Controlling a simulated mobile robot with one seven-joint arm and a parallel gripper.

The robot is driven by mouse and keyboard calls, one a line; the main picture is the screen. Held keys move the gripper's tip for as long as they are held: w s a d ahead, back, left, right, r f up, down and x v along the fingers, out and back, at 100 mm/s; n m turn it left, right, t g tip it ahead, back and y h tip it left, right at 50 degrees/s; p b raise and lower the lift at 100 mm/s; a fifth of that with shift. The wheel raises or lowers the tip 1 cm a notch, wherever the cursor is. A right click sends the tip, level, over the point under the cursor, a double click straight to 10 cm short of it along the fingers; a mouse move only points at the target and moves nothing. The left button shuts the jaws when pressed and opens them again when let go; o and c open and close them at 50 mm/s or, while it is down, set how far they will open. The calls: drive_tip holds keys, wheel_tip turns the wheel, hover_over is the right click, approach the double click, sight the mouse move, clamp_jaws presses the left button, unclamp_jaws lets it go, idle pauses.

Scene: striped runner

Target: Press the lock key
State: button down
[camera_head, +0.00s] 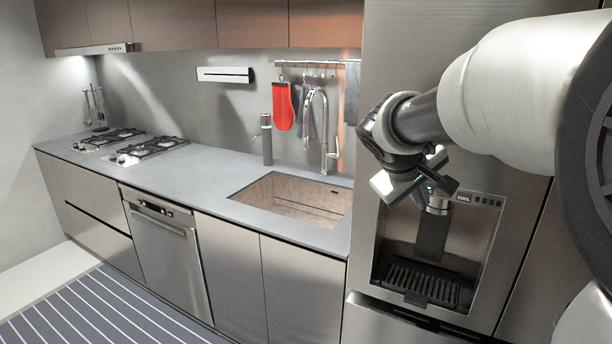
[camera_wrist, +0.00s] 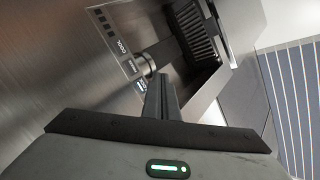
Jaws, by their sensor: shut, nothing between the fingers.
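In the wrist view the panel (camera_wrist: 119,45) runs slantwise with COOL readable.
Below the panel is the dispenser recess with a nozzle, a dark paddle (camera_head: 432,236) and a drip grille (camera_head: 418,284). A counter with a sink (camera_head: 290,200) and tap stands left of the fridge. A striped runner (camera_head: 95,312) lies on the floor.

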drive_tip(key=shift+w+d, duration=0.7)
drive_tip(key=shift+w, duration=0.3)
drive_tip(key=shift+w, duration=0.1)
idle(1.3)
drive_tip(key=shift+w+d, duration=0.2)
drive_tip(key=shift+w, duration=0.05)
drive_tip(key=shift+w+d, duration=0.2)
drive_tip(key=shift+w, duration=0.05)
idle(0.7)
idle(0.3)
drive_tip(key=shift+s+a, duration=0.45)
drive_tip(key=shift+s, duration=0.15)
drive_tip(key=shift+b, duration=0.3)
